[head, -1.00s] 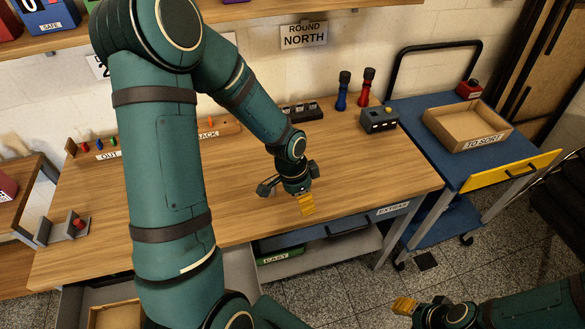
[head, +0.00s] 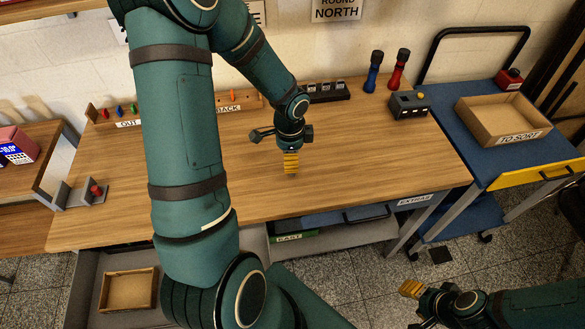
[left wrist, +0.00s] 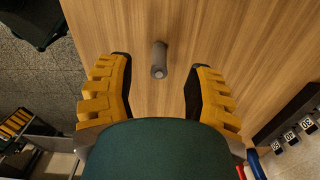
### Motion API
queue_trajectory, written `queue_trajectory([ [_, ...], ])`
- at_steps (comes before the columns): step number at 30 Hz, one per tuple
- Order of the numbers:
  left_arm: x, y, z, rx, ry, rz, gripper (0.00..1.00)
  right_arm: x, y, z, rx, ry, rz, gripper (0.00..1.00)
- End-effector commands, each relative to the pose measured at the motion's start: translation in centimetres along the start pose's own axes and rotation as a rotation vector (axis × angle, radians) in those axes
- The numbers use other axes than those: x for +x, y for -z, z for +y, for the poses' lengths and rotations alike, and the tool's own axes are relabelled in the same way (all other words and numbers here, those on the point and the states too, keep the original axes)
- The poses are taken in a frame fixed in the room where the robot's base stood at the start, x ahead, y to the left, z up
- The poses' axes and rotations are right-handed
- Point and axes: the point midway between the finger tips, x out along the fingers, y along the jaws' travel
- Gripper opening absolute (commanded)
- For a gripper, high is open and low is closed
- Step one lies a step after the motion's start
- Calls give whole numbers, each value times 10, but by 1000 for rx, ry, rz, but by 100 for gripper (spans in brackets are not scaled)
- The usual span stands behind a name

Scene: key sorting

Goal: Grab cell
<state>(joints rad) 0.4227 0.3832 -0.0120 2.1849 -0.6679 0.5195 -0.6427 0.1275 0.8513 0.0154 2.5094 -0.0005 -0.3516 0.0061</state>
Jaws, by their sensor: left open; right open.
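The cell (left wrist: 158,60) is a small dark grey cylinder lying on the wooden bench top (head: 380,160). In the left wrist view it sits between the yellow ridged fingers of my left gripper (left wrist: 158,72), with a gap on each side. My left gripper (head: 291,162) is open and points down over the bench in the head view. I cannot make out the cell there. My right gripper (head: 411,289) is open and empty, low at the right, beyond the bench's front edge.
A dark rack (head: 328,93), a grey box (head: 409,106) and blue and red torches (head: 373,72) stand along the bench's back. A cardboard TO SORT tray (head: 505,120) sits on the blue cart at right. The bench around my left gripper is clear.

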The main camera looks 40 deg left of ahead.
Motion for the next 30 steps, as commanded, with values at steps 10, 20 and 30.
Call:
queue_trajectory([
  [10,45,6,1,1,-1,0,52,15,-3,6,-3,1,-6,47],
  [20,50,6,0,0,1,1,44,15,-3,6,-3,1,-4,47],
  [30,50,6,0,0,1,1,0,15,-3,6,-3,1,-4,47],
])
